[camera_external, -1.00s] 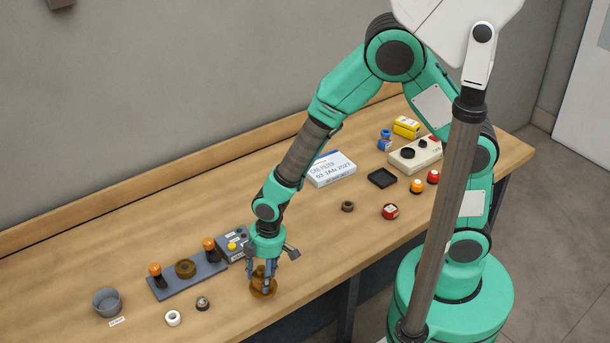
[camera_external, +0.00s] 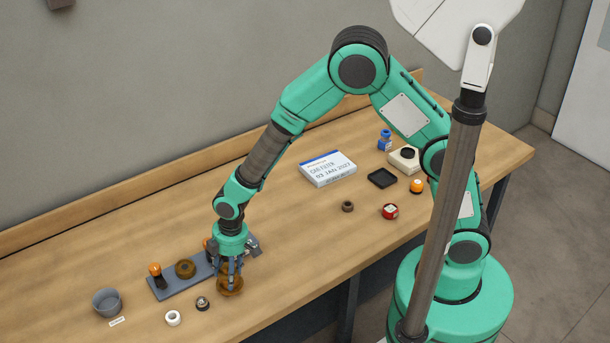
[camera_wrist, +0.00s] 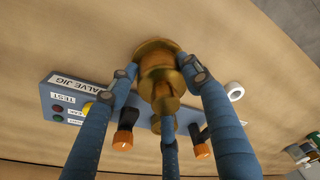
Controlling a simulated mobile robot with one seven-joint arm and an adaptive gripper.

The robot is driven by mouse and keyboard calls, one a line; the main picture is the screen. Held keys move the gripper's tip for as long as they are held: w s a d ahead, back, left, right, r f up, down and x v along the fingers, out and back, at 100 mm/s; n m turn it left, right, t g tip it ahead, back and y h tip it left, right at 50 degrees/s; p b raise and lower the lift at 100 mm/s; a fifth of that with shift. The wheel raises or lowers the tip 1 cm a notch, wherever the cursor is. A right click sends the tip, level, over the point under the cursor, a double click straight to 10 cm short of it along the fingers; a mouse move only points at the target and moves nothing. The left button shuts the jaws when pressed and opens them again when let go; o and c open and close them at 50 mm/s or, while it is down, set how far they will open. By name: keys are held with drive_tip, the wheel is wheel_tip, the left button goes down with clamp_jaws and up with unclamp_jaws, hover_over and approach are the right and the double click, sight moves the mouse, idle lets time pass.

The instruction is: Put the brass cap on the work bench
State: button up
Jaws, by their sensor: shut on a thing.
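The brass cap (camera_external: 231,288), a stepped, round, gold-brown piece with a wide flange, is in my gripper (camera_external: 230,274). The wrist view shows the brass cap (camera_wrist: 160,62) between my blue fingers (camera_wrist: 162,85), its flange pointing away from the palm. My fingers are shut on it and cover part of its sides. In the external view the cap is low over the front of the wooden work bench (camera_external: 285,230), right of a small dark-and-white ring. I cannot tell whether it touches the bench top.
Behind the cap stands the grey-blue valve jig (camera_external: 165,291) with orange-topped clamps and a brown ring (camera_external: 185,268). A grey cup (camera_external: 106,302), a white ring (camera_external: 173,318) and the dark-and-white ring (camera_external: 203,303) are left. A white box (camera_external: 328,168) lies farther right. The mid-bench is mostly clear.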

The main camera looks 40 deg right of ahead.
sight(233, 271)
drive_tip(key=shift+f, duration=1.75)
drive_tip(key=shift+b, duration=0.3)
drive_tip(key=o, duration=1.5)
drive_tip(key=shift+f, duration=0.1)
drive_tip(key=r, duration=0.4)
drive_tip(key=d+r+p, duration=0.1)
drive_tip(key=r, duration=0.7)
drive_tip(key=shift+s+d, duration=0.25)
drive_tip(key=shift+d, duration=0.05)
